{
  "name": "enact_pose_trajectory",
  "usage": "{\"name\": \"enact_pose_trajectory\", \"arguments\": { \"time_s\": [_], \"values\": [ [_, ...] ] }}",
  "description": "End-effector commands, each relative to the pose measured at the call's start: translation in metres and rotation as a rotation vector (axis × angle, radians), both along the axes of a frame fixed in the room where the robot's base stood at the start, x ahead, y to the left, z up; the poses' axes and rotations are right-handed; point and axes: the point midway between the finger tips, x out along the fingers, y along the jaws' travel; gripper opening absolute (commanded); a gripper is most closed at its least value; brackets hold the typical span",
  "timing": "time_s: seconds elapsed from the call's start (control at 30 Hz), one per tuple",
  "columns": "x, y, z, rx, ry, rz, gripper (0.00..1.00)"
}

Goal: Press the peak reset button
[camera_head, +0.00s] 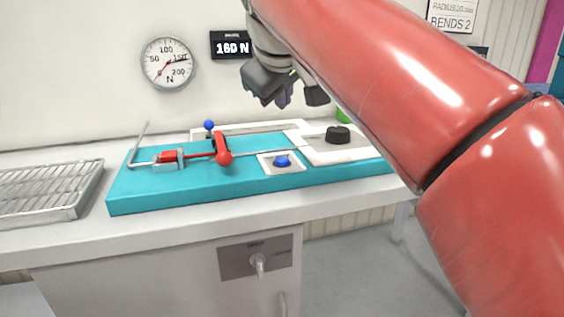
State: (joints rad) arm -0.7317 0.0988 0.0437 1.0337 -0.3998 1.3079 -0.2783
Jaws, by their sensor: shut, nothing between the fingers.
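My gripper (284,96) is shut and empty, above and apart from the board. Its fingertips are small and partly hidden.
A wire rack (45,190) lies at left. My red arm hides much of the right side. A cabinet lock (258,262) is below.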

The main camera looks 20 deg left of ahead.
Motion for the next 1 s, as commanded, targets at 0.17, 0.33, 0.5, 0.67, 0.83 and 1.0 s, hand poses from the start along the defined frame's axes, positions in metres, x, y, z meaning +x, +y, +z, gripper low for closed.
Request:
{"name": "enact_pose_trajectory", "arguments": {
  "time_s": [0.17, 0.33, 0.5, 0.67, 0.83, 1.0],
  "values": [
    [0.0, 0.0, -0.027, 0.0, 0.001, 0.001, 0.0],
    [0.0, 0.0, -0.051, 0.001, 0.0, 0.001, 0.0],
    [0.0, 0.0, -0.07, 0.0, 0.001, 0.0, 0.0],
    [0.0, 0.0, -0.079, 0.0, 0.0, 0.0, 0.0],
    [0.0, 0.0, -0.079, 0.0, 0.0, 0.0, 0.0],
    [0.0, 0.0, -0.078, 0.0, 0.0, 0.0, 0.0]
  ]
}}
